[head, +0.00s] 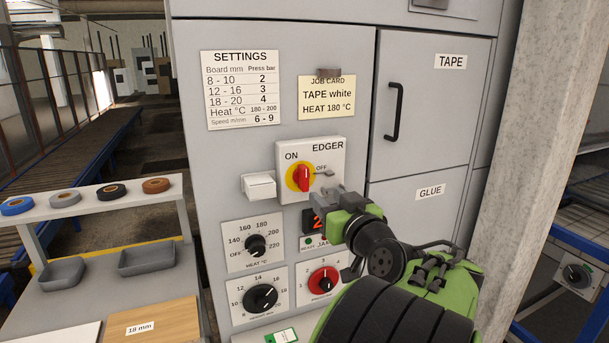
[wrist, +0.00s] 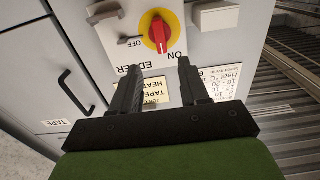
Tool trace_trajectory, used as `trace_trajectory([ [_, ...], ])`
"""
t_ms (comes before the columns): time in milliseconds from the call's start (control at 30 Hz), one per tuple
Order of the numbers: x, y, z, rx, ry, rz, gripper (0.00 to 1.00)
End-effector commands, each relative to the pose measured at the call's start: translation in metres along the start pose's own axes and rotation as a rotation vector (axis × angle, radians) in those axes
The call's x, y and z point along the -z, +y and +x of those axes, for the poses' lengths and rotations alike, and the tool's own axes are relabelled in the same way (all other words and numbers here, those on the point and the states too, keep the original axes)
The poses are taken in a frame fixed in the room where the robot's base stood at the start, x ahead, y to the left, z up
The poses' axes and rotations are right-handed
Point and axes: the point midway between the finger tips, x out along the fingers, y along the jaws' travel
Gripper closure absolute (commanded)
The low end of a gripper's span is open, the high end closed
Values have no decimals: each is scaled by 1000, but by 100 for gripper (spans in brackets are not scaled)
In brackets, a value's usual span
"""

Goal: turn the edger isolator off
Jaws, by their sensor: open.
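The edger isolator is a white plate (head: 329,148) marked EDGER on the grey cabinet, with a red knob (head: 303,178) on a yellow disc. The knob's handle stands nearly upright, towards the ON label; OFF is at its upper right. The knob also shows in the wrist view (wrist: 158,34), where the picture is upside down. My gripper (wrist: 160,64) is open and empty, its two fingers apart and short of the knob. In the head view my gripper (head: 322,194) is just below and right of the knob, hiding the plate's lower right corner.
A small grey lever (head: 324,173) sticks out by OFF. A white box (head: 259,186) juts out left of the plate. Below are the heat dial (head: 255,245), a black dial (head: 261,298) and a red dial (head: 323,281). A door handle (head: 394,112) stands out at right.

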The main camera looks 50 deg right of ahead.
Motion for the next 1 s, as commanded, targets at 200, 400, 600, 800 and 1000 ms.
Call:
trace_trajectory([
  [200, 4, -2, 58, 6, -1, 1, 55],
  [400, 3, -1, 98, 3, 0, 0, 55],
  [600, 2, -1, 112, 1, 1, -1, 55],
  [800, 1, -1, 111, 0, 1, -1, 57],
  [1000, 1, -1, 111, 0, 0, -1, 88],
])
